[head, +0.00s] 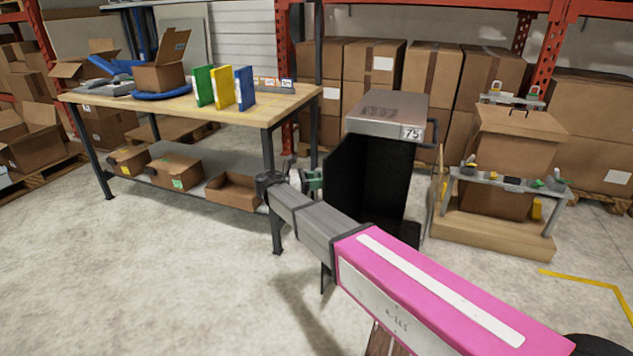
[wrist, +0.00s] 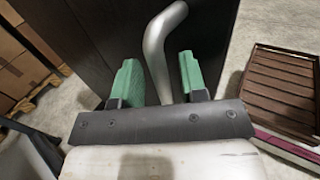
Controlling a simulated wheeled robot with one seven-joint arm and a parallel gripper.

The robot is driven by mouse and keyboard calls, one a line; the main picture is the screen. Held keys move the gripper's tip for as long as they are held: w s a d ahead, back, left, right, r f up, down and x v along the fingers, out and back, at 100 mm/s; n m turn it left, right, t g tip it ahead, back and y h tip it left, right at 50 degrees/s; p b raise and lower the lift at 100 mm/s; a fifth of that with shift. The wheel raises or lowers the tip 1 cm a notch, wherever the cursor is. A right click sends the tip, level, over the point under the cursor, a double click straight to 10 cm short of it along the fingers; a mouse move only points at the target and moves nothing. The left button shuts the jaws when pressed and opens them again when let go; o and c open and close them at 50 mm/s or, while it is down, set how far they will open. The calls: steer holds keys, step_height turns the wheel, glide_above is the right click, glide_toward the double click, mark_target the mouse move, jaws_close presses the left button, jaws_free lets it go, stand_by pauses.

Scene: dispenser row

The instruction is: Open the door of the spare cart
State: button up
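The cart (head: 385,117), a dark box with a grey metal top and a "75" label, stands right of the workbench in the head view. Its front shows a black interior, and a dark panel (head: 343,180) that looks like its door stands swung out at the left. My gripper (head: 312,180) is at this panel's left side, its green fingers partly hidden by my arm. In the wrist view my gripper (wrist: 155,75) is open. A bent silver handle (wrist: 156,50) on the dark door face (wrist: 105,35) runs between the fingers, with gaps showing beside it.
A wooden workbench (head: 260,112) with binders and boxes stands left of the cart. A low stand (head: 490,185) with a carton is close on the right. Stacked cartons (head: 370,65) fill the rack behind. The floor (head: 130,270) at front left is clear.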

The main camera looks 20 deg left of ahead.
steer(key=shift+s, duration=0.1)
steer(key=v, duration=0.7)
steer(key=shift+a, duration=0.2)
steer(key=shift+f, duration=0.1)
